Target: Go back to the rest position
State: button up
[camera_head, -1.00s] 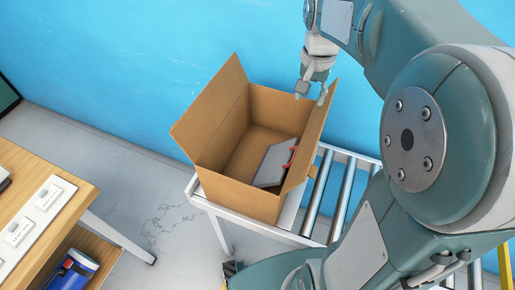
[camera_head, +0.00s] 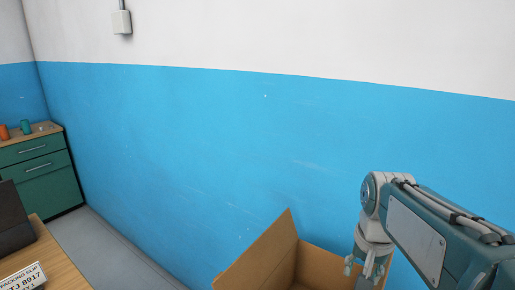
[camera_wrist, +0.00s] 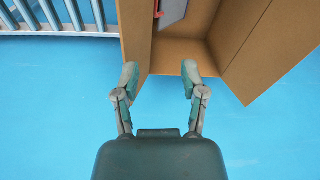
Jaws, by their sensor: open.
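My gripper (camera_head: 364,268) is at the lower right of the head view, close to the cardboard box. In the wrist view my gripper (camera_wrist: 160,80) has its two fingers spread apart with nothing between them. The open cardboard box (camera_head: 265,255) shows only its upper part at the bottom of the head view. In the wrist view the box (camera_wrist: 183,55) lies beyond the fingertips, and a grey item with a red part (camera_wrist: 172,12) is inside it.
Roller conveyor bars (camera_wrist: 45,12) show at the top left of the wrist view. A blue and white wall (camera_head: 200,150) stands behind the box. A wooden table (camera_head: 60,265) with a packing slip sign is at lower left, and a green cabinet (camera_head: 38,175) stands farther back.

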jog(key=s+a+f+n+t, duration=0.1)
jog(key=s+a+n+t, duration=0.3)
jog(key=s, duration=0.7)
jog(key=shift+s+a+f+n, duration=0.25)
jog(key=shift+a+n, duration=0.45)
dwell(0.8)
